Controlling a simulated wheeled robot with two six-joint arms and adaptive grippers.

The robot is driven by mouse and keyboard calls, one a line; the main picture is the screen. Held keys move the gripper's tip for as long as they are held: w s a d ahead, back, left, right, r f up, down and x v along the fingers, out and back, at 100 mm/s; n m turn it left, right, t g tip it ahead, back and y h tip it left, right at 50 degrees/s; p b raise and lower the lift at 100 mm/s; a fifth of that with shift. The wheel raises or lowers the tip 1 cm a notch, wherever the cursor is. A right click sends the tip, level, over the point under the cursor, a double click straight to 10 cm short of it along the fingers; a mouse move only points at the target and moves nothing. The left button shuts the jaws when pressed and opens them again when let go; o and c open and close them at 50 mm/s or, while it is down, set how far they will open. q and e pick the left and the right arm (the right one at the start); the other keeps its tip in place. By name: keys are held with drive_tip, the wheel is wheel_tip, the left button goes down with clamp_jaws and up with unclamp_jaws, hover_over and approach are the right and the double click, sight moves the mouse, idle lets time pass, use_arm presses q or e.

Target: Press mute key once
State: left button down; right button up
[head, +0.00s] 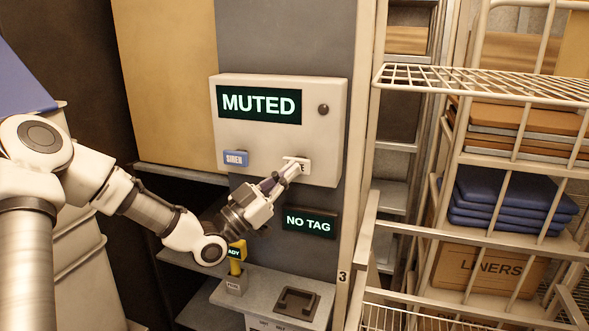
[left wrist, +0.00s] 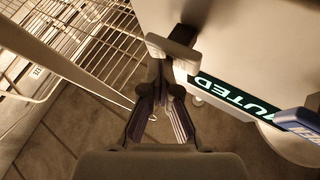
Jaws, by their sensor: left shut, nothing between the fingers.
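A pale control box (head: 330,140) is on the grey panel, and its lit display (head: 259,102) reads "MUTED". A white key (head: 304,164) sits at the box's lower right, mostly covered by my fingers, with only the end of its label showing. My left gripper (head: 292,170) is shut and empty, with its fingertips at this key. In the left wrist view the fingertips (left wrist: 162,65) meet just below the white key (left wrist: 173,50); I cannot tell whether they touch it. A blue "SIREN" key (head: 235,158) is at the box's lower left. My right gripper is not in view.
A "NO TAG" display (head: 309,223) is below the box. A yellow handheld unit (head: 237,254) stands in a holder on a ledge under my left wrist. Wire shelves (head: 490,82) with boards, blue folded items and a "LINERS" box (head: 488,270) fill the right.

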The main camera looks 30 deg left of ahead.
use_arm(q)
drive_tip(key=shift+s, duration=0.15)
drive_tip(key=shift+s+d+p, duration=0.2)
drive_tip(key=shift+s+p, duration=0.1)
drive_tip(key=shift+s, duration=0.45)
drive_tip(key=s+p, duration=0.1)
drive_tip(key=s+d+p, duration=0.1)
drive_tip(key=s, duration=0.1)
drive_tip(key=s+d+p, duration=0.1)
drive_tip(key=s, duration=0.1)
drive_tip(key=shift+s+r, duration=0.1)
drive_tip(key=shift+s, duration=0.05)
idle(0.4)
drive_tip(key=shift+r, duration=0.1)
